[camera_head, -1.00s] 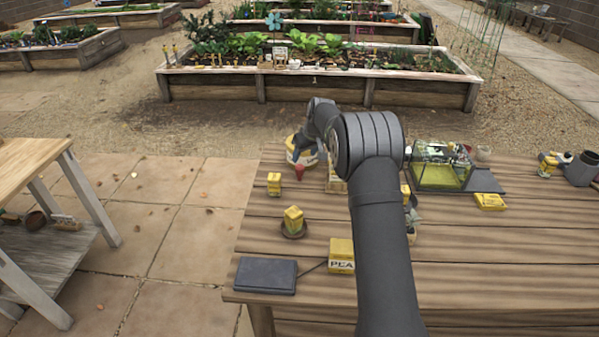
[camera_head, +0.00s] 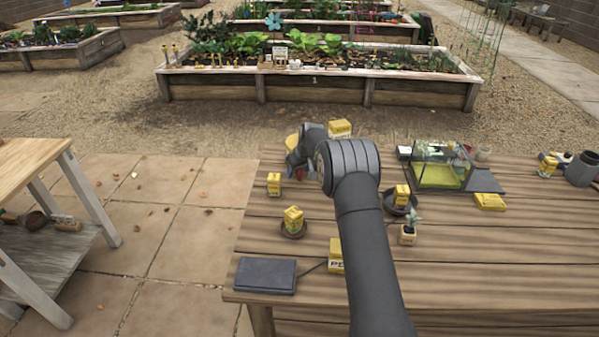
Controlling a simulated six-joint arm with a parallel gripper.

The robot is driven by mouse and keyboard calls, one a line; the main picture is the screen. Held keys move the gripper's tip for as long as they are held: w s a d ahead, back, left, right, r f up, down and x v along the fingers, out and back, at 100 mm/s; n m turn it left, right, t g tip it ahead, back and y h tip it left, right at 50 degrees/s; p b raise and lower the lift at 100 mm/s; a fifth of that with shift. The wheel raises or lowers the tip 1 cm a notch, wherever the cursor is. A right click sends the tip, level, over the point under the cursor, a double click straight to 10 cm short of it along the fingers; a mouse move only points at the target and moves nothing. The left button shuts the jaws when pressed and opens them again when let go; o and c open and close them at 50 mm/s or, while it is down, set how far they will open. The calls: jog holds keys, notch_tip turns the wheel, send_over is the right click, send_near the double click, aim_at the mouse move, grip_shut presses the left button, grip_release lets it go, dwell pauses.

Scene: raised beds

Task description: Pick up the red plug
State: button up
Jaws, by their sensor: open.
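The red plug (camera_head: 301,175) shows only as a small red patch near the far left part of the wooden table (camera_head: 480,265). My gripper (camera_head: 296,168) is right at it, with dark fingers pointing down. The fingers and wrist hide most of the plug. I cannot tell whether the fingers touch it. My gripper is open.
A flat grey box (camera_head: 266,275) lies front left. A glass tank (camera_head: 440,170) and a small potted plant (camera_head: 408,235) are right.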

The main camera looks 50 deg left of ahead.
jog(key=c, duration=1.1)
jog(key=shift+o, duration=0.2)
jog(key=shift+r, duration=0.2)
